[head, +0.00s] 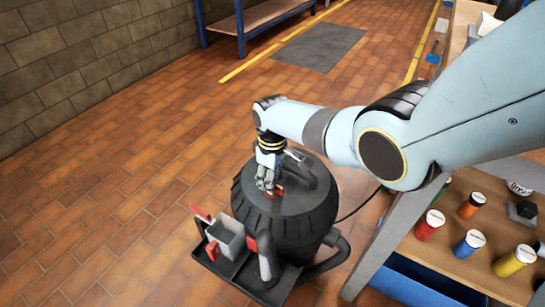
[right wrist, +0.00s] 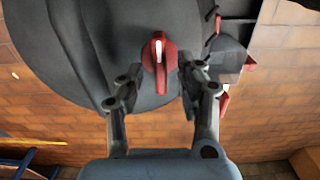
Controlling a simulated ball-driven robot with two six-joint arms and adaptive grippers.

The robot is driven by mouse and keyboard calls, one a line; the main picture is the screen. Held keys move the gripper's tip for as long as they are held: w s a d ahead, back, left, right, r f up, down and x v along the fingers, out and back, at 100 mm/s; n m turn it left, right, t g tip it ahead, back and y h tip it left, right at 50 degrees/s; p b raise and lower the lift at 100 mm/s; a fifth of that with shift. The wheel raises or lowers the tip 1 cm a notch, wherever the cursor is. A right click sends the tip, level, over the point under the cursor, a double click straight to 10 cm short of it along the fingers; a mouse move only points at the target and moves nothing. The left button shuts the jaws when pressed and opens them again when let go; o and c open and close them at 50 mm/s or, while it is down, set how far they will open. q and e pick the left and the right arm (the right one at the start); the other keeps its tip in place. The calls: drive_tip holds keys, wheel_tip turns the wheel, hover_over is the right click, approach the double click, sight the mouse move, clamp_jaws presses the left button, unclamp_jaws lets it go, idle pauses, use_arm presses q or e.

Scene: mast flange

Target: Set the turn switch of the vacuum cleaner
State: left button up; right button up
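The vacuum cleaner (head: 305,207) is a dark, ribbed drum standing on the floor in the head view. Its red turn switch (right wrist: 159,64), with a white mark, sits on the dark top and shows in the right wrist view. In the head view the switch is mostly hidden by my right gripper (head: 268,184), which points down at the top. In the right wrist view my right gripper (right wrist: 160,88) is open, with one finger on each side of the switch's narrow handle. Gaps show between the fingers and the handle. My left gripper is not in view.
A grey box with red parts (head: 229,238) sits on a dark tray at the cleaner's front left. A wooden workbench (head: 462,270) with several coloured jars stands close on the right. A black hose or tube (head: 335,255) curves at the cleaner's lower right. The brick floor (head: 130,220) to the left is clear.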

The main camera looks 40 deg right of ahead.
wheel_tip(320, 180, up, 10)
drive_tip(key=shift+r, duration=0.25)
idle(0.5)
drive_tip(key=shift+s, duration=0.15)
